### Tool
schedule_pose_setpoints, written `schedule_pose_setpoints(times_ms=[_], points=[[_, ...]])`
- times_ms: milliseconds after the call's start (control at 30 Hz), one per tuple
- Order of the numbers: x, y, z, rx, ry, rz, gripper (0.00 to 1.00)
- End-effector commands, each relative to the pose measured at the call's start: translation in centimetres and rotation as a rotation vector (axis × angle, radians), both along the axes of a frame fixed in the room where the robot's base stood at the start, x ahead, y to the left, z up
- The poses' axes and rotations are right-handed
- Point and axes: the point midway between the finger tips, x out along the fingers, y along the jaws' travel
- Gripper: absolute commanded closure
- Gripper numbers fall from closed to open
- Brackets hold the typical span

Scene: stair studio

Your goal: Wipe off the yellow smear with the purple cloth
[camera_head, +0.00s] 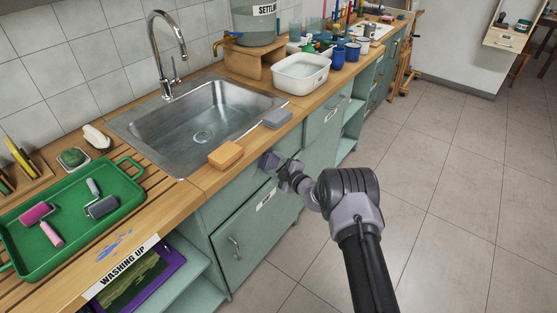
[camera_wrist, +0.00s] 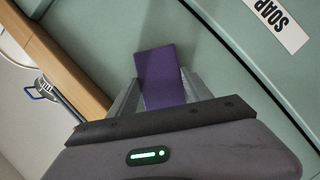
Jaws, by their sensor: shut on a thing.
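The purple cloth (camera_wrist: 158,70) is a folded, flat piece held between the two fingers of my gripper (camera_wrist: 160,92) in the wrist view. In the head view my gripper (camera_head: 271,163) is shut on it beside the cabinet front, just below the counter's front edge and right of the orange sponge. There the cloth is small and mostly merged with the gripper. I see no yellow smear in either view. A blue smear (camera_head: 114,246) lies on the wooden counter at the lower left, in front of the green tray.
An orange sponge (camera_head: 226,155) and a grey sponge (camera_head: 277,118) lie at the front rim of the steel sink (camera_head: 150,127). The green tray (camera_head: 128,205) holds paint rollers. A white basin (camera_head: 300,87) stands farther back. The tiled floor at right is clear.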

Motion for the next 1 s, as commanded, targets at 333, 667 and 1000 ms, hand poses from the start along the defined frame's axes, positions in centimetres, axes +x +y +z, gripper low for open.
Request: schedule_pose_setpoints(times_ms=[333,667,1000], points=[[-2.4,1.7,0.1,0.001,0.001,0.002,0.75],[-4.5,3.6,0.2,0.001,0.002,0.001,0.75],[-6.6,5.1,0.2,0.001,0.003,0.002,0.75]])
